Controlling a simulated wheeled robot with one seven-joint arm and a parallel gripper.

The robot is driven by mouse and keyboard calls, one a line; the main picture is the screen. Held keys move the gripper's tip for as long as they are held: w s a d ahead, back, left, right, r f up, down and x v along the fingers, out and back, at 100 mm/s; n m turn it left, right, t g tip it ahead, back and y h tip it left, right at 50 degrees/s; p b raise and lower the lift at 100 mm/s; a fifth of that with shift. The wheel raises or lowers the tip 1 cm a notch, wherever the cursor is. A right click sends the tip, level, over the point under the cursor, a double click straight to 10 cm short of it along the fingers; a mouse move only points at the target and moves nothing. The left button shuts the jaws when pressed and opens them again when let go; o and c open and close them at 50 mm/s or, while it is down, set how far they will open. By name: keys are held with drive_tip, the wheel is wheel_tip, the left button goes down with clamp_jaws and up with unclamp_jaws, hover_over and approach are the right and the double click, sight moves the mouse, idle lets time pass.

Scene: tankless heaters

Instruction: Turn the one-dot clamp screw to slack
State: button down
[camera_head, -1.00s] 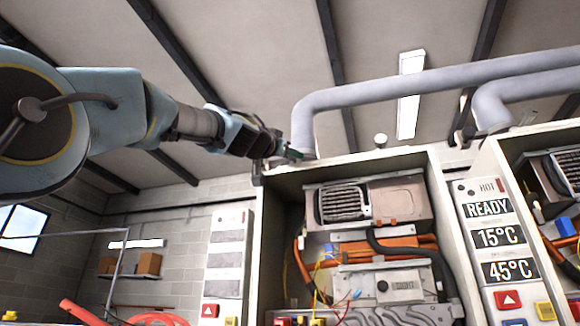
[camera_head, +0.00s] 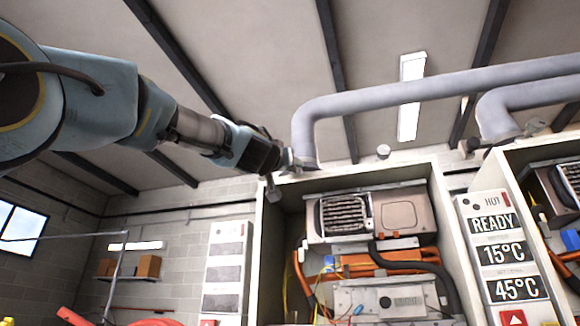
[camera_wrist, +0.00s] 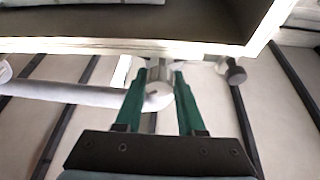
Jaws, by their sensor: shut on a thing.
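My gripper (camera_head: 290,160) is at the top left front corner of the open heater cabinet, beside the foot of the grey pipe. In the wrist view my gripper (camera_wrist: 160,82) has its two green fingers shut on a pale round screw head (camera_wrist: 158,88), one finger on each side. A second round knob (camera_wrist: 232,70) sticks out to the right in the wrist view, apart from the fingers. It seems to be the grey knob (camera_head: 274,190) at the cabinet corner in the head view. I cannot make out any dot marks on either.
A thick grey pipe (camera_head: 420,92) runs above the cabinet top edge (camera_head: 345,178). A second heater is at the right edge. Space left of the cabinet is open.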

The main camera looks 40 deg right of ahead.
drive_tip(key=shift+r, duration=0.1)
drive_tip(key=n+t+p, duration=0.1)
drive_tip(key=n, duration=0.2)
drive_tip(key=shift+s+t+y, duration=0.1)
drive_tip(key=shift+t+y, duration=0.3)
drive_tip(key=shift+n+t+y, duration=0.65)
drive_tip(key=shift+n, duration=1.05)
drive_tip(key=shift+n+t+y, duration=0.65)
drive_tip(key=shift+n, duration=1.05)
drive_tip(key=c, duration=0.5)
unclamp_jaws()
drive_tip(key=b+v, duration=0.4)
drive_tip(key=v, duration=0.6)
drive_tip(key=shift+s+a, duration=0.25)
